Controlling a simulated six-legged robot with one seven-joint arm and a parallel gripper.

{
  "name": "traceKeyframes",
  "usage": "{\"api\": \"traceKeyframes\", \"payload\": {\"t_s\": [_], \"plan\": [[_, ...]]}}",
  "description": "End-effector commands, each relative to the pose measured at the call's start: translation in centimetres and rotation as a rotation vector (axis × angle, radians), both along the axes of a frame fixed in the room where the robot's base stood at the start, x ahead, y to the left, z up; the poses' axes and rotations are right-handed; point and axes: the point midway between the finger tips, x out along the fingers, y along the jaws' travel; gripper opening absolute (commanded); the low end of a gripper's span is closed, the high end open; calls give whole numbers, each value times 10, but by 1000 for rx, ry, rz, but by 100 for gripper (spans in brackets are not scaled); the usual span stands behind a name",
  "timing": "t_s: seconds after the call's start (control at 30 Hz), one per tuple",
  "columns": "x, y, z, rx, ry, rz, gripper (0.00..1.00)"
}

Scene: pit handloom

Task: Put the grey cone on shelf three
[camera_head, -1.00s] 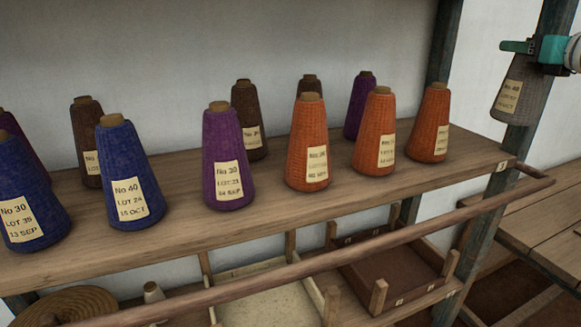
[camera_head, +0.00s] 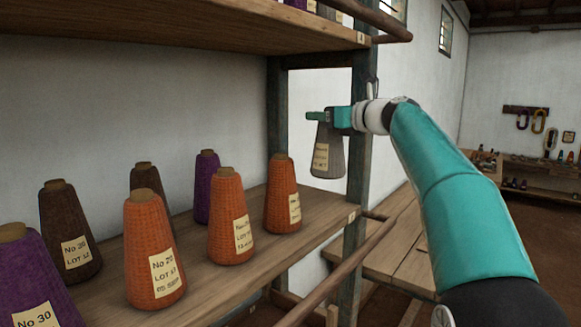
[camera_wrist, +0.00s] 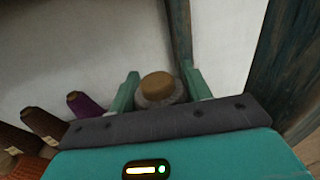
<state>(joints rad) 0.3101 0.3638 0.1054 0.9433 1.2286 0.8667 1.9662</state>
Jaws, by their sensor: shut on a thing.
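The grey cone (camera_head: 328,158) hangs upright with a paper label on its side. My gripper (camera_head: 322,116) is shut on its top, and the wrist view shows the cone's brown tip (camera_wrist: 155,84) between the two fingers. The cone is in the air near the right end of the middle shelf (camera_head: 318,222), whose edge tag looks like a 3. It is higher than the orange cones, and I cannot tell whether it is over the boards. The cone's lower part is hidden in the wrist view.
Orange cones (camera_head: 232,222) stand along the shelf's front, with a purple cone (camera_head: 206,190) and brown cones behind. A post (camera_head: 354,250) and a front rail (camera_head: 335,278) edge the shelf. Another shelf (camera_head: 190,28), tagged 4, is above. A wooden table (camera_head: 400,235) lies to the right.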

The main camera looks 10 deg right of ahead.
Motion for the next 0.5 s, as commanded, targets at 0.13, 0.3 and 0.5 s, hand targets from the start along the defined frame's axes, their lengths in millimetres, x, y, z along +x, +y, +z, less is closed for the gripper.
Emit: {"api": "traceKeyframes", "payload": {"t_s": [0.13, 0.3, 0.5], "plan": [[-1, -1, -25, 3, 3, -2, 6], [0, 0, -46, 2, 2, -1, 6], [2, 0, -71, 2, 2, -3, 6]]}}
